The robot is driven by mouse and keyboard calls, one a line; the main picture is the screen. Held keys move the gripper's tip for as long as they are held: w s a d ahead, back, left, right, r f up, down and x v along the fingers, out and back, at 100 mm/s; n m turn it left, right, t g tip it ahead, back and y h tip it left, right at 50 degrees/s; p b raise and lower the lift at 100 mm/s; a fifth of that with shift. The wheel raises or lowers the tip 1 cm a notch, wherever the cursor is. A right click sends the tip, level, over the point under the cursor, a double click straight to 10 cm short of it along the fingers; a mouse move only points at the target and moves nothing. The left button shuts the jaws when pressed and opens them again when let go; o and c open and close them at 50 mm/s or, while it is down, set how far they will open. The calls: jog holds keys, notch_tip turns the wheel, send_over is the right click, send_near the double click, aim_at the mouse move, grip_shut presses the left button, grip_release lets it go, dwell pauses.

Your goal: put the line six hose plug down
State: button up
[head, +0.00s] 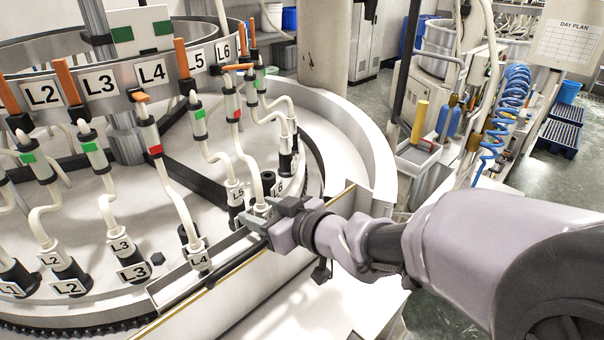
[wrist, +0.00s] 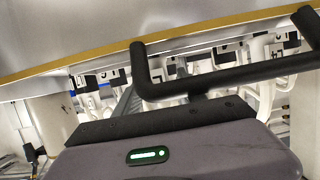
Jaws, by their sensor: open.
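A white hose plug (head: 262,209) with a partly hidden label stands at the front right of the round machine, on a hose from a red-marked valve (head: 236,113). I cannot read its number surely. Behind it a dark socket or plug carries an L6 label (head: 278,187). My gripper (head: 266,222) is beside the white plug and overlaps its lower part in the head view. In the wrist view my gripper (wrist: 220,32) shows open black fingers with nothing seen held between them. Whether the plug's foot touches anything is hidden.
Other labelled plugs stand close by: L5 (head: 236,193), L4 (head: 199,259) and L3 (head: 121,246). A gold-edged rail (head: 230,267) runs under my gripper and crosses the wrist view (wrist: 75,68). A cart with blue coiled hose (head: 507,105) stands at the right.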

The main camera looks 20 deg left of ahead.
jog(key=p+v, duration=0.3)
jog(key=v, duration=0.9)
jog(key=w+d+r+m+t+h, duration=0.4)
jog(key=w+d+m+t+h, duration=0.25)
jog(key=d, duration=0.55)
jog(key=s+d+m+h, duration=0.1)
jog(key=d+m+h, duration=0.3)
jog(key=d, duration=0.5)
jog(key=s+d+f+m+g+h, duration=0.2)
jog(key=s+d+m+g, duration=0.15)
jog(key=s+d, duration=0.25)
jog(key=s+a+f+m+g+y, duration=0.1)
jog(key=s+a, duration=0.1)
jog(key=s, duration=0.4)
jog(key=s+a+f+m+g+y, duration=0.1)
jog(key=s+a+f+m+g, duration=0.1)
jog(key=s, duration=0.4)
notch_tip(320, 180, down, 15)
jog(key=b, duration=1.6)
jog(key=shift+f, duration=0.25)
